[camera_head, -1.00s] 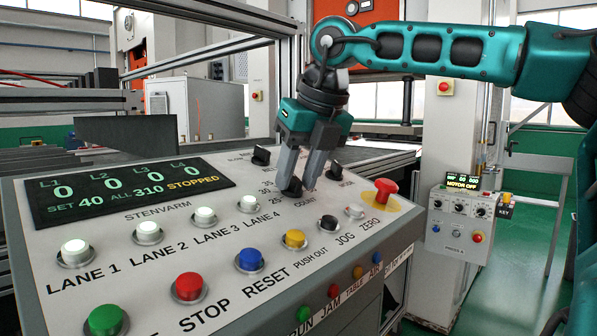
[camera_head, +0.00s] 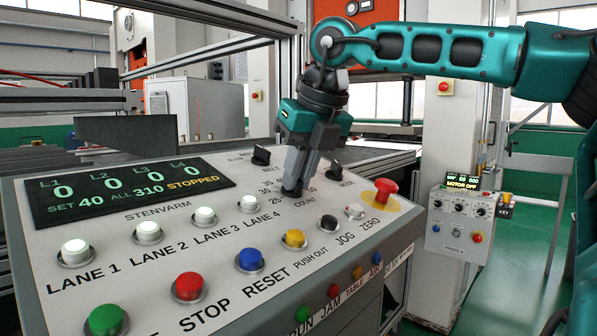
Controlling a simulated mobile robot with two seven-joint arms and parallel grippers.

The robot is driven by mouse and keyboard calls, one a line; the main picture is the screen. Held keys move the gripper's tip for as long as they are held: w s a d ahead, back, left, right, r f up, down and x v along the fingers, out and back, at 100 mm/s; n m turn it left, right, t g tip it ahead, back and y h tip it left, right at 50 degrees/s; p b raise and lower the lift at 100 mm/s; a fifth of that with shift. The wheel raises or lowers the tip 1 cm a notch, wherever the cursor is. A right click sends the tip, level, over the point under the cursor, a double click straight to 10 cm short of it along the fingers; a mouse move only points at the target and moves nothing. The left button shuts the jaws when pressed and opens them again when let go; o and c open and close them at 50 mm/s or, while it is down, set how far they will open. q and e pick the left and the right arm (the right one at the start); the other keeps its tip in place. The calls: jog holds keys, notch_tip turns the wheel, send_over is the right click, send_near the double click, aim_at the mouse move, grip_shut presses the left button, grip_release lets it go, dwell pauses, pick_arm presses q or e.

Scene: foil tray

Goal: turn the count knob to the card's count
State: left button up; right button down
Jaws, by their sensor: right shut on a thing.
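The black count knob (camera_head: 291,192) sits on the sloping panel above the word COUNT, with numbers such as 25, 30 and 35 printed around it. My right gripper (camera_head: 295,183) points down at it with its fingers closed on it, hiding most of the knob and part of the scale. The display (camera_head: 130,188) on the panel reads SET 40, ALL 310, STOPPED, with each lane at 0. No card with a count is visible. My left gripper is not in view.
A red mushroom button (camera_head: 385,190) stands right of the knob. Two other black knobs, one of them (camera_head: 261,156), are behind it. Lit lane buttons (camera_head: 205,215) and coloured buttons fill the front. A small control box (camera_head: 460,222) stands at right.

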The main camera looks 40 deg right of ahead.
jog(key=n, duration=0.7)
jog(key=shift+d+y, duration=0.2)
jog(key=shift+y, duration=0.2)
jog(key=n, duration=0.6)
jog(key=shift+w+d+y, duration=0.1)
jog(key=shift+d+y, duration=0.05)
jog(key=shift+y, duration=0.15)
jog(key=n+g, duration=0.1)
jog(key=n, duration=0.4)
jog(key=shift+w+r+n, duration=0.1)
jog(key=shift+w+n, duration=0.05)
jog(key=shift+n, duration=0.25)
jog(key=n, duration=0.5)
jog(key=shift+w+g, duration=0.1)
jog(key=shift+g, duration=0.2)
jog(key=shift+n, duration=0.3)
jog(key=c, duration=1.2)
grip_release()
jog(key=shift+o, duration=0.2)
jog(key=shift+r, duration=0.1)
jog(key=v, duration=1.3)
